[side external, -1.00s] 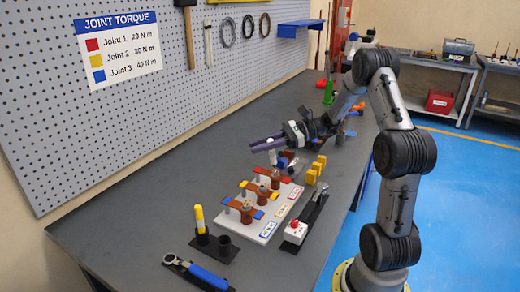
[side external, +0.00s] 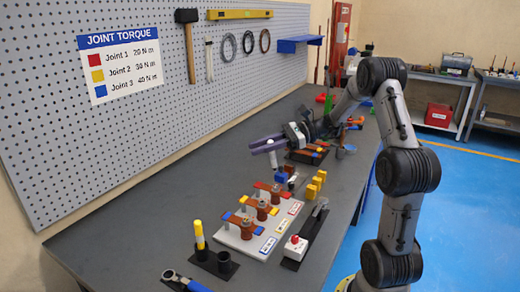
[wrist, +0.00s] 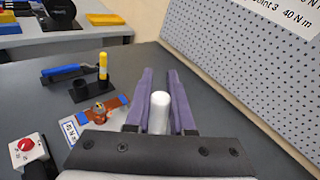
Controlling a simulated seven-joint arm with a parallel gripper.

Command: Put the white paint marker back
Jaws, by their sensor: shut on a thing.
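My gripper (side external: 262,146) is shut on the white paint marker (wrist: 159,112). In the side view the marker (side external: 273,159) hangs about upright below the purple fingers, above the bench and behind the busbar board. In the wrist view it stands between the two fingers. The black two-cup holder (side external: 216,264) is at the front left of the bench, apart from my gripper. A yellow marker (side external: 199,235) stands in its left cup, and its right cup (side external: 223,260) looks empty. The holder (wrist: 80,94) also shows in the wrist view, beyond the fingers.
The white board (side external: 246,243) carries busbars and posts. A blue-handled tool (side external: 183,282) lies in front of the holder. The pegboard (side external: 150,125) bounds the bench; the bench beside it is clear.

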